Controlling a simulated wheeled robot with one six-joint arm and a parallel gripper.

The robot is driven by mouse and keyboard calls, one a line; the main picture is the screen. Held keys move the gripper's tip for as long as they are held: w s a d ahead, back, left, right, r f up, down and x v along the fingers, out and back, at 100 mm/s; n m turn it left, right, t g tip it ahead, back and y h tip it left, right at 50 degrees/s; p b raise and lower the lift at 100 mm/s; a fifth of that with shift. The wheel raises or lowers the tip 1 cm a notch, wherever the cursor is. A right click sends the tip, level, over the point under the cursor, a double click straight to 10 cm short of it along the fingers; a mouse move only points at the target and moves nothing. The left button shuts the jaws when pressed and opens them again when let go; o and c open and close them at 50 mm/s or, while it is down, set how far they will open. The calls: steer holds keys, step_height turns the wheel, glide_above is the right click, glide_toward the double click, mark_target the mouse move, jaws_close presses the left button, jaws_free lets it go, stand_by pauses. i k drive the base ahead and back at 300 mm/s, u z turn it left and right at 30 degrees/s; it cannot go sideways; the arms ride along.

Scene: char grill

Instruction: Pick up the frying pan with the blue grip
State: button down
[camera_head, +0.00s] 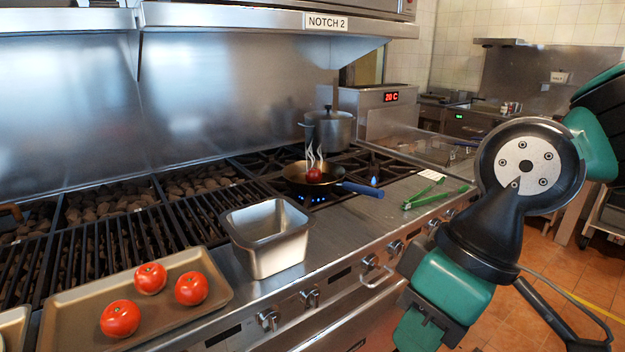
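The frying pan with the blue grip (362,189) sits on a lit burner of the stove, beyond the metal bin. Its dark round body (337,180) holds a small red round item (314,175), with white steam curling above it. The blue grip points right, toward the stove's front edge, and nothing touches it. My arm, green and black, fills the right side of the view, nearer than the pan and apart from it. I cannot make out my gripper's fingers in this view.
A lidded pot (330,130) stands behind the pan. Green tongs (437,192) lie to the right of the grip. A square metal bin (268,263) and a tray (75,318) with several tomatoes (150,278) stand nearer. Small blue flames show under the pan.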

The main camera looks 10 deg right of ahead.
mark_target(294, 174)
steer(key=u, duration=1.2)
steer(key=i, duration=0.75)
steer(key=z, duration=1.05)
